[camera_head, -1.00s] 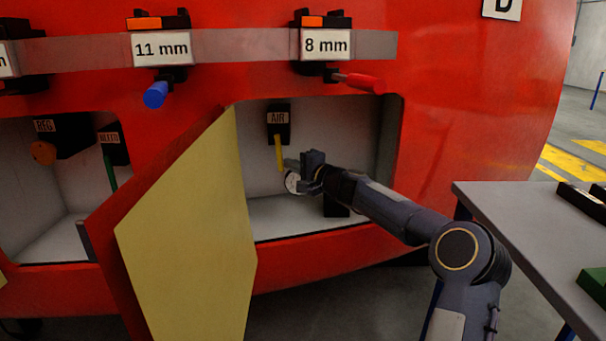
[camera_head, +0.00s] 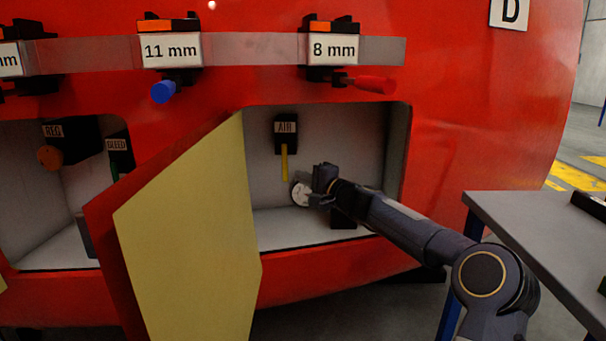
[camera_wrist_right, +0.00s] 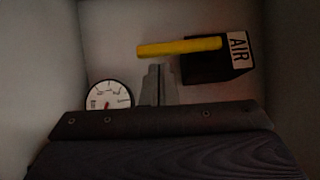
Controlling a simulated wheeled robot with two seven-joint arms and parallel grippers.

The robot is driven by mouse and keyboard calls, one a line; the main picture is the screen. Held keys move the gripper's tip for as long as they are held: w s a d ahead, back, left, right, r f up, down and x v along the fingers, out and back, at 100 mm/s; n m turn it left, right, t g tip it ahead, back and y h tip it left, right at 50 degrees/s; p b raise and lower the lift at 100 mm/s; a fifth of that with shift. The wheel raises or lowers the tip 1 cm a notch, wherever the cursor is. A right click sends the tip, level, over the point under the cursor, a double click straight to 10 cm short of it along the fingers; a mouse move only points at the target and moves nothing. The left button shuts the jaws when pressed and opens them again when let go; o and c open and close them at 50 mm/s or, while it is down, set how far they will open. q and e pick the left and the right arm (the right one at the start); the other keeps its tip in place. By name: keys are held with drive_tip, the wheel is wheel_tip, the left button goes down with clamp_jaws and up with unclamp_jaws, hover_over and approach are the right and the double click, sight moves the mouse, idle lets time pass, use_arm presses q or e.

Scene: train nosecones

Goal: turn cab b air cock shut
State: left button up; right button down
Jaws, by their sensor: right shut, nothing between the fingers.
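The air cock (camera_head: 286,135) is a black block labelled AIR on the back wall of the open compartment in the red nosecone. Its yellow lever (camera_head: 285,163) hangs straight down from the block. In the right wrist view the yellow lever (camera_wrist_right: 180,47) lies across the picture, with the AIR block (camera_wrist_right: 218,62) at its right end. My right gripper (camera_head: 313,181) is inside the compartment, just right of and below the lever's lower end. Its fingers (camera_wrist_right: 158,85) are shut and empty, close beside the lever; I cannot tell if they touch it. My left gripper is out of view.
A round white gauge (camera_head: 301,194) sits beside the gripper, partly hidden. An open yellow-faced door (camera_head: 190,235) stands left of the compartment. Above are tool holders with a red-handled tool (camera_head: 372,85) and a blue-handled tool (camera_head: 163,92). A grey table (camera_head: 535,220) stands at right.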

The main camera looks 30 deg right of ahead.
drive_tip(key=v, duration=0.6)
drive_tip(key=s+a+f+n+g+y, duration=0.1)
drive_tip(key=s+a+n+g, duration=0.1)
drive_tip(key=a, duration=0.4)
drive_tip(key=s+a+f+n+g+y, duration=0.1)
drive_tip(key=s+a+n+g, duration=0.1)
drive_tip(key=s+a, duration=0.3)
drive_tip(key=s+a+f+n+g+y+b, duration=0.1)
drive_tip(key=s+a+f+n+g, duration=0.1)
drive_tip(key=s+a+n, duration=0.2)
drive_tip(key=shift+s+a+f+n, duration=0.1)
drive_tip(key=shift+a+n, duration=0.05)
drive_tip(key=shift+a, duration=0.8)
drive_tip(key=shift+s+a+f+n, duration=0.1)
drive_tip(key=shift+a+n, duration=0.05)
drive_tip(key=shift+a, duration=0.8)
drive_tip(key=s+a+f+n+g+h, duration=0.1)
drive_tip(key=s+f+n+g, duration=0.1)
drive_tip(key=s+f, duration=0.6)
drive_tip(key=s+a+f+n+g+h, duration=0.1)
drive_tip(key=s+f+n+g, duration=0.15)
drive_tip(key=s, duration=0.85)
drive_tip(key=s+a+f+n+g+h, duration=0.1)
drive_tip(key=s+f+g, duration=0.1)
drive_tip(key=s+f, duration=0.6)
wheel_tip(320, 180, up, 39)
drive_tip(key=s+p, duration=0.1)
drive_tip(key=p, duration=3.6)
drive_tip(key=shift+s, duration=0.25)
drive_tip(key=shift+d, duration=0.1)
